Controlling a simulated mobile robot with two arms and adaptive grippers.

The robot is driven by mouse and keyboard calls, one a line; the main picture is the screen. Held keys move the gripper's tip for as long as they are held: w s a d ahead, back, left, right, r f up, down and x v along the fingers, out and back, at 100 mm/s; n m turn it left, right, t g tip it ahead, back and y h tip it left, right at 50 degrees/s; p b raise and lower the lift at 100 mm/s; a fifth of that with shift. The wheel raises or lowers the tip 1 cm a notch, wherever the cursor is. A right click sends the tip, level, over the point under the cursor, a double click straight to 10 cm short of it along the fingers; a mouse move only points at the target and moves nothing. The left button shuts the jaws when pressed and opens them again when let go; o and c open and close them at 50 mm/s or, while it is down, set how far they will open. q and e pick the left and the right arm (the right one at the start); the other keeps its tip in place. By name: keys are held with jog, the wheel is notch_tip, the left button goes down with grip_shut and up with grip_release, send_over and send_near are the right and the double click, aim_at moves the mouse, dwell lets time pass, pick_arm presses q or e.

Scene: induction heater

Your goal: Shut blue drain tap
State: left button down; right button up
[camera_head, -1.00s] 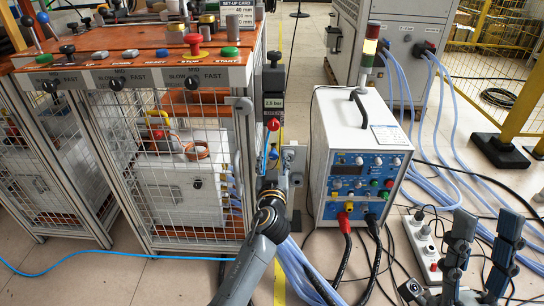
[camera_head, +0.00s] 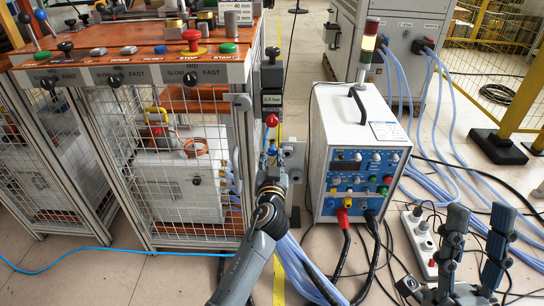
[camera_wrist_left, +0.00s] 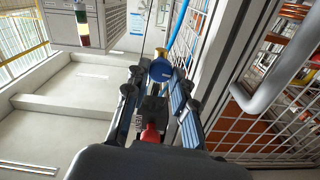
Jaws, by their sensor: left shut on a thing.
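The blue drain tap (camera_head: 271,152) is low on the column between the caged bench and the white heater box. It also shows in the left wrist view as a round blue end (camera_wrist_left: 160,70). My left gripper (camera_head: 272,163) comes up from below. In the wrist view its fingers (camera_wrist_left: 156,78) are on either side of the blue tap and shut on it. I cannot tell how far the tap is turned. My right gripper (camera_head: 478,225) is open and empty at the lower right, its fingers apart.
A red tap (camera_head: 271,120) sits above the blue one, under a gauge display (camera_head: 271,99). The bench's mesh cage (camera_head: 175,165) is close on the left. The heater box (camera_head: 352,150) stands on the right, with cables on the floor.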

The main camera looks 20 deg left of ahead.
pick_arm(q)
jog(key=m, duration=0.4)
jog(key=shift+r+p, duration=0.1)
jog(key=shift+p, duration=0.25)
jog(key=m+p, duration=0.2)
jog(key=m, duration=0.5)
jog(key=shift+w, duration=0.1)
jog(key=m+p, duration=0.1)
jog(key=m, duration=0.3)
jog(key=shift+d, duration=0.1)
jog(key=shift+m+p, duration=0.35)
jog(key=shift+m, duration=0.35)
pick_arm(e)
jog(key=w+f+g+h, duration=0.2)
jog(key=w+f+g, duration=0.2)
jog(key=f, duration=0.3)
jog(key=w+f+g+h, duration=0.2)
jog(key=w+f+g, duration=0.3)
jog(key=f+g, duration=0.2)
jog(key=shift+f+g, duration=0.3)
jog(key=shift+f, duration=0.5)
pick_arm(q)
jog(key=c, duration=1.1)
grip_release()
jog(key=shift+f, duration=0.2)
